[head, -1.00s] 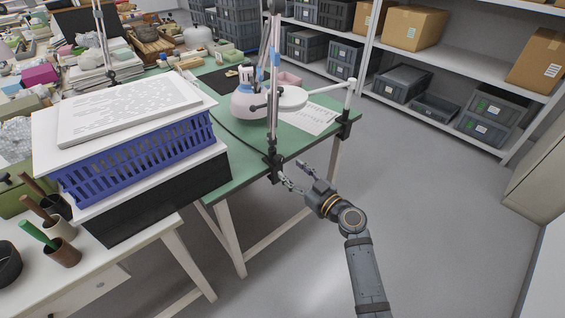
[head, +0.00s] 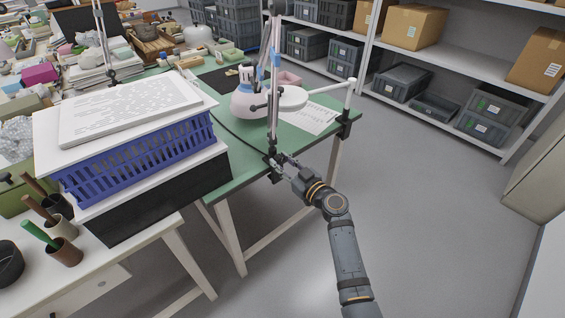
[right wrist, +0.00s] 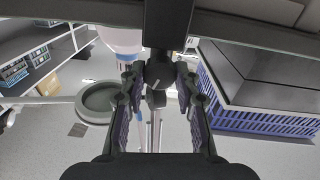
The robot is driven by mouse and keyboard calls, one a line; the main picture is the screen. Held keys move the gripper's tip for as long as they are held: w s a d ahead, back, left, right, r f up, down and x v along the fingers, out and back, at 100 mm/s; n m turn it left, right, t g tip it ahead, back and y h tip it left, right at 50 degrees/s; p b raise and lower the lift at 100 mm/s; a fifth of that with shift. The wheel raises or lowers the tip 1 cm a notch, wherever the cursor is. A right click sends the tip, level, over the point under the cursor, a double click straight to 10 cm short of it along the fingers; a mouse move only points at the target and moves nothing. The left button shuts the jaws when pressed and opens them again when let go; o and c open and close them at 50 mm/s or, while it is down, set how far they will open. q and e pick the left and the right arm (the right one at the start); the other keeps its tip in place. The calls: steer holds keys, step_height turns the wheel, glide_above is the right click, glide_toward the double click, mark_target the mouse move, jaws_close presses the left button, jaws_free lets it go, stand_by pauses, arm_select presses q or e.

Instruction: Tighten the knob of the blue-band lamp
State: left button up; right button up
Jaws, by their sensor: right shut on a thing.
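The blue-band lamp (head: 274,100) stands at the near edge of the green table, its pole rising from a dark clamp (head: 275,179). Blue bands show on its arm (head: 275,58), and a blue band shows in the right wrist view (right wrist: 126,58). My right gripper (head: 281,163) is at the clamp, coming from the lower right. In the right wrist view its fingers (right wrist: 158,104) are shut on a small dark knob (right wrist: 157,97) between them. The grip hides part of the knob. My left gripper is not in view.
A blue crate (head: 135,158) on a black box (head: 160,205) stands left. The floor right of the table is clear.

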steer(key=shift+f, duration=0.1)
jaws_close()
steer(key=shift+m+b, duration=0.4)
steer(key=shift+m, duration=0.7)
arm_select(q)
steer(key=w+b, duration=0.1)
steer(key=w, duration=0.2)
arm_select(e)
steer(key=m, duration=0.3)
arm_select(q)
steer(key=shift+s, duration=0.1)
arm_select(e)
steer(key=o, duration=1.1)
jaws_free()
steer(key=shift+c, duration=0.2)
steer(key=shift+d, duration=0.1)
steer(key=v, duration=1.2)
steer(key=shift+r, duration=0.2)
